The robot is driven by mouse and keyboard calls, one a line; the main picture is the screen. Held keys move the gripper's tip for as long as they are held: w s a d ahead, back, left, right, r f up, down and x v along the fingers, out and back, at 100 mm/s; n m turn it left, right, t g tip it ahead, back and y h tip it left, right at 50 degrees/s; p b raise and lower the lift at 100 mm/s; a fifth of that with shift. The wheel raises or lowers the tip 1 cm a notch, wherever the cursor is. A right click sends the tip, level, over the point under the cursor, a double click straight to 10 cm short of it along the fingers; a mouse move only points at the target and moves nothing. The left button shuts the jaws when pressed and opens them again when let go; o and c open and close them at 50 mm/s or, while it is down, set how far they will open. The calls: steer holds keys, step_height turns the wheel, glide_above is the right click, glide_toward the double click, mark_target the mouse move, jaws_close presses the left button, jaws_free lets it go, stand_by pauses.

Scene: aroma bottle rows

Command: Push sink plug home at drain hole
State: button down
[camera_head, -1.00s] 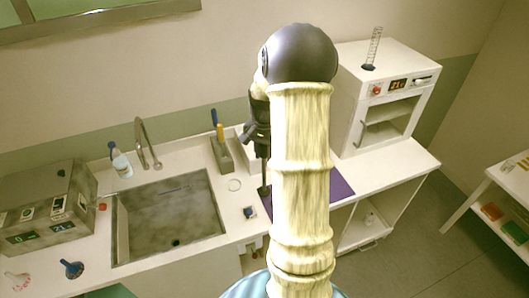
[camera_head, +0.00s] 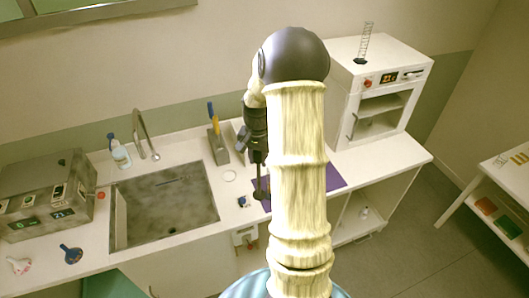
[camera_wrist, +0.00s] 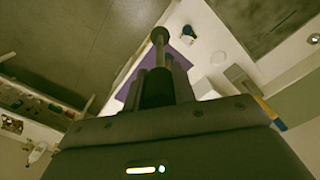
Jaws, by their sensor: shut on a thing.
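My gripper (camera_wrist: 157,85) is shut on a dark rod (camera_wrist: 159,60) with a wider round end. In the head view, my gripper (camera_head: 257,157) points down and the rod (camera_head: 261,185) hangs below it, over or near the purple mat, right of the sink. I cannot tell whether this rod is the sink plug or whether its end touches anything. The grey sink (camera_head: 165,188) is empty, with a small dark drain hole (camera_head: 172,231) near its front edge. A small dark-blue piece (camera_head: 243,202) lies on the counter between the sink and the rod; it also shows in the wrist view (camera_wrist: 187,31).
A faucet (camera_head: 146,134) and spray bottle (camera_head: 119,153) stand behind the sink. A holder (camera_head: 218,148) with upright tools stands at its back right, and a pale ring (camera_head: 229,176) lies nearby. A grey machine (camera_head: 45,195) is at left, a white oven (camera_head: 383,90) at right.

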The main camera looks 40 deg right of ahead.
steer(key=w+a+f+n, duration=0.1)
steer(key=a+f+n, duration=1)
steer(key=a+f, duration=0.9)
step_height(320, 180, down, 15)
steer(key=b, duration=1.5)
steer(key=shift+a+r, duration=0.2)
steer(key=shift+a, duration=0.05)
steer(key=shift+d, duration=0.1)
